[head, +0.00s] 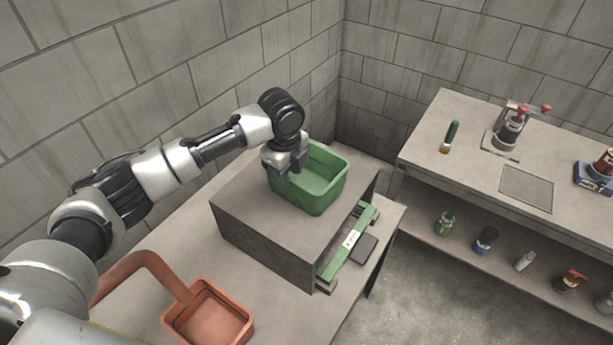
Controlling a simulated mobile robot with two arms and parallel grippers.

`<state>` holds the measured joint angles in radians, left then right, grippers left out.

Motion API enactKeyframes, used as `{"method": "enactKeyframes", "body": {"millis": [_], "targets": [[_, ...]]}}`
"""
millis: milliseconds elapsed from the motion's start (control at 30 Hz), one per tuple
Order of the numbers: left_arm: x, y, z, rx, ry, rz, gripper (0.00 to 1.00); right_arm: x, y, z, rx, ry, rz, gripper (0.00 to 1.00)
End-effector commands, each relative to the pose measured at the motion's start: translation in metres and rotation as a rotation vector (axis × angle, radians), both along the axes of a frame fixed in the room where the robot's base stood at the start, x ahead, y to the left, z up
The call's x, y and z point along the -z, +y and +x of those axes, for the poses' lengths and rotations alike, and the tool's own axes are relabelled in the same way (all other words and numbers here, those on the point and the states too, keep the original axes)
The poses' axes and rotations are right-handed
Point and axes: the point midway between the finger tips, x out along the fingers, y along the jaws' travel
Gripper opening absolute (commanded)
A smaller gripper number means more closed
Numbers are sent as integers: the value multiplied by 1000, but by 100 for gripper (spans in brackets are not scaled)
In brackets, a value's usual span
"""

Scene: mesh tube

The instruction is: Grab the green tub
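The green tub (322,188) is an open, empty-looking rectangular container. It sits upright on top of a grey drawer box (262,236) near the back wall. My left arm reaches in from the left, and its gripper (292,178) points down at the tub's left rim. The gripper overlaps that rim in the picture and hides part of it. The fingertips are too small and dark to tell whether they are open or closed on the rim. My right gripper does not show.
The box's drawer (350,243) stands open on its right side. An orange scoop-like tray (208,316) lies on the table in front. A workbench (468,135) with tools on top and several cans on its lower shelf is at right, across a floor gap.

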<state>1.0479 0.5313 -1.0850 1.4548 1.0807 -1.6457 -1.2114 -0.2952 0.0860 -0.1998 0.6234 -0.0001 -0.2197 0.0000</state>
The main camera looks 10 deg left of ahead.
Motion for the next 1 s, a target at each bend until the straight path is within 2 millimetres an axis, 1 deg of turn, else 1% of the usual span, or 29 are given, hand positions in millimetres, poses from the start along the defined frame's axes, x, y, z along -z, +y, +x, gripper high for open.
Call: {"method": "enactKeyframes", "body": {"millis": [33, 67, 200, 433, 467, 500, 667, 1000], "targets": [[6, 2, -1, -2, 3, 2, 34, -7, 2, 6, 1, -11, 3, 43], [11, 1, 0, -1, 2, 1, 34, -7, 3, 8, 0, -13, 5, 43], [23, 0, 1, 1, 0, 0, 34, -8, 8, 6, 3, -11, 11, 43], [25, 0, 1, 1, -1, 1, 34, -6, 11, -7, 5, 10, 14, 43], [25, 0, 1, 1, -1, 1, 31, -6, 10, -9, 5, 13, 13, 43], [25, 0, 1, 1, -1, 1, 25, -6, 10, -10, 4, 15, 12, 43], [25, 0, 1, 1, -1, 1, 0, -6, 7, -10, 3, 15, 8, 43], [24, 0, 1, 0, -2, 0, 0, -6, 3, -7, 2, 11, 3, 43]]}}
